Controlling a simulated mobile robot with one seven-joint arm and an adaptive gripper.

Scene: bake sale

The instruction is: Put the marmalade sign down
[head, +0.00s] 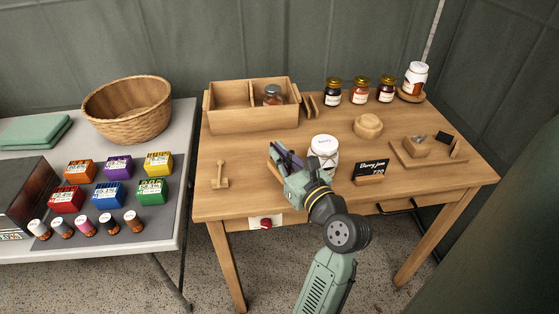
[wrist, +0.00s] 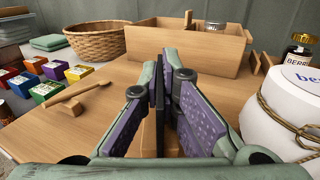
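My gripper (head: 284,157) is low over the wooden table, left of the large white jar (head: 323,152). In the wrist view my gripper (wrist: 160,95) has its purple-padded fingers closed on a thin dark plate, seen edge-on, with pale wood below it. I take this plate to be the marmalade sign (wrist: 159,88); its writing is hidden. I cannot tell whether its wooden base touches the table. Another black sign, reading Berry jam (head: 371,167), stands on a wooden foot to the right of the white jar.
A wooden crate (head: 228,124) with a small jar stands behind. A small wooden tool (head: 220,178) lies to the left. Several dark jars (head: 360,90) line the back, and a wooden tray (head: 405,158) is at right. The table between tool and gripper is bare.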

